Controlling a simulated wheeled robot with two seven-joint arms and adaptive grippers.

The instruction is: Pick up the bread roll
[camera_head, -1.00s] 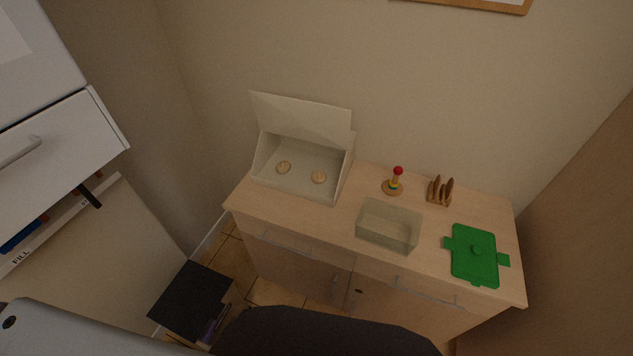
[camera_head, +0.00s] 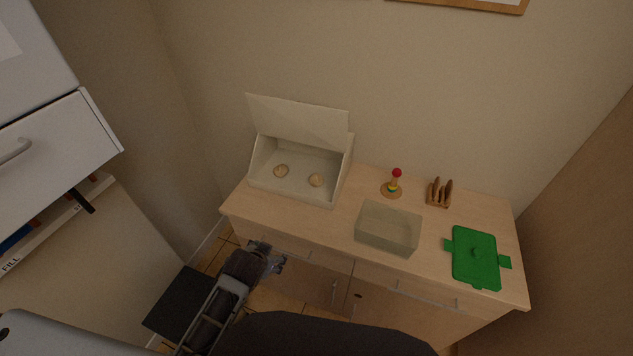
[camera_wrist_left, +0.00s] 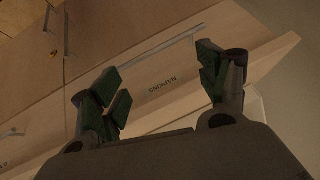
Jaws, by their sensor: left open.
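The box's lid (camera_head: 298,122) is tilted up at the back. My left gripper (camera_head: 280,262) is in front of the cabinet, below and in front of the box, empty. In the left wrist view its two fingers (camera_wrist_left: 160,90) are spread, facing a drawer front (camera_wrist_left: 190,72) labelled NAPKINS. My right gripper is not in view.
On the wooden counter (camera_head: 335,222) stand a clear rectangular container (camera_head: 388,229), a colourful ring stacker (camera_head: 395,184) and a wooden rack (camera_head: 439,193). A green lid (camera_head: 475,258) lies at the right. Drawer handles stick out along the counter's front. A white drawer (camera_head: 60,150) juts out at left.

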